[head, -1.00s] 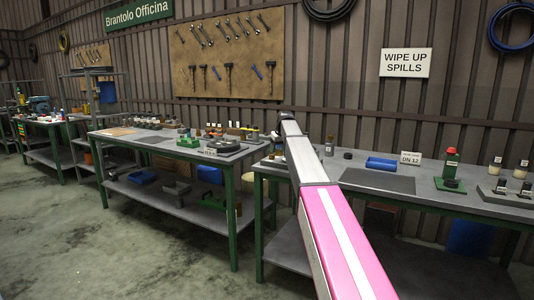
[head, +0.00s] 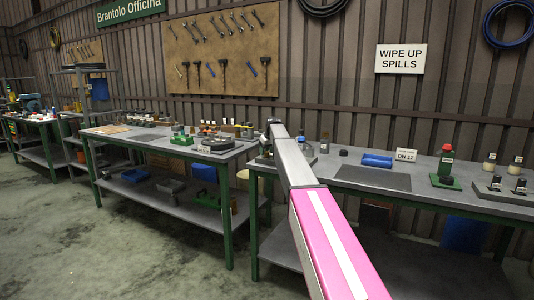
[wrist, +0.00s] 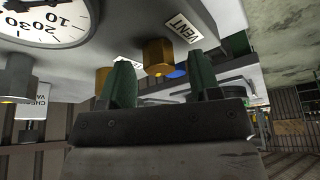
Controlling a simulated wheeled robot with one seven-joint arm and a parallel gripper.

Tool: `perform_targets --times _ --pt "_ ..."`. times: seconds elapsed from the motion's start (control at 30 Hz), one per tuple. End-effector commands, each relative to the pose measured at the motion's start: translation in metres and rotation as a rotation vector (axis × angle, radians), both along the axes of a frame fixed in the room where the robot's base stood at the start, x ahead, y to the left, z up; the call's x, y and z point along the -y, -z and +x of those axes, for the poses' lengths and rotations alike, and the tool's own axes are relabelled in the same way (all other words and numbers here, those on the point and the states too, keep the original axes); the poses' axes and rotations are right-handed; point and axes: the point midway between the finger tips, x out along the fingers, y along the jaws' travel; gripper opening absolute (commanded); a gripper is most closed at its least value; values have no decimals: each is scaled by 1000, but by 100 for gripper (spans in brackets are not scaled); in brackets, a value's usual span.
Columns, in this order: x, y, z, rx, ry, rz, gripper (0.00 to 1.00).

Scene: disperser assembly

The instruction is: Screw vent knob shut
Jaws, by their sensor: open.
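In the wrist view, a brass hexagonal knob (wrist: 158,57) sits beside the white VENT label (wrist: 183,27) on a grey panel; I take it as the vent knob. My gripper (wrist: 160,70) is open, its two green fingers standing apart. The knob shows in the gap between the fingertips. Whether it lies between them in depth or beyond them, I cannot tell. No finger visibly touches it. A second brass fitting (wrist: 103,78) shows partly behind the left finger. In the head view my arm hides the gripper and the knob cannot be made out.
A round dial gauge (wrist: 42,20) and a grey cylindrical fitting (wrist: 18,80) are at the left of the wrist view. The middle bench (head: 125,138) is cluttered.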

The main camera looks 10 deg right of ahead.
Motion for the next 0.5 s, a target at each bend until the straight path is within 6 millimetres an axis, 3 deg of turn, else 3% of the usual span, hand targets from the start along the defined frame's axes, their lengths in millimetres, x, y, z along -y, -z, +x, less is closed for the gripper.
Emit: perform_targets --times 0.37,0.47,0.5 --pt "-1 6 2 1 0 0 57" --pt "-1 6 2 1 0 0 31" --pt "-1 5 2 1 0 0 18"
